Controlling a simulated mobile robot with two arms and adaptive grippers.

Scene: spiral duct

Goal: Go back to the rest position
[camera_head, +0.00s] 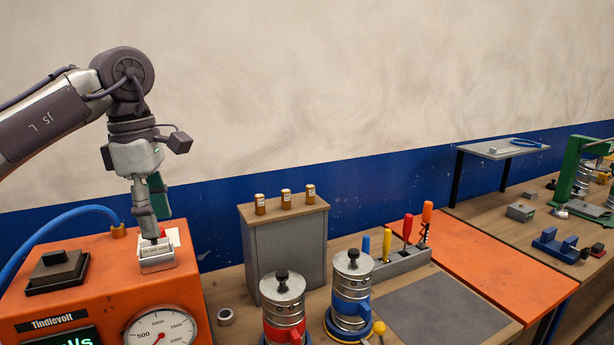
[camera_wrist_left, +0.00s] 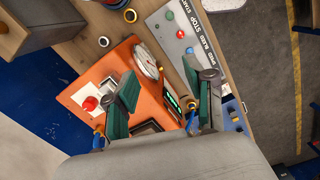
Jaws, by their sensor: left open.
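My left gripper (camera_head: 153,236) points down over the back right of an orange machine (camera_head: 105,275) marked Tindlevolt. Its fingertips look close to a small silver-white block (camera_head: 158,258) on the machine's top, but I cannot tell if they touch it. In the left wrist view the green-padded fingers of my left gripper (camera_wrist_left: 160,74) are spread apart with nothing held between them. Below them are the machine's dial (camera_wrist_left: 147,60) and a red button (camera_wrist_left: 90,103) on a white plate. My right gripper is in neither view.
A blue hose (camera_head: 45,238) runs behind the machine. A grey cabinet (camera_head: 285,245) with small brown jars stands to the right. Two canisters, red (camera_head: 284,305) and blue (camera_head: 351,285), stand in front of it. A tool rack (camera_head: 400,262) is farther right. The wall above is clear.

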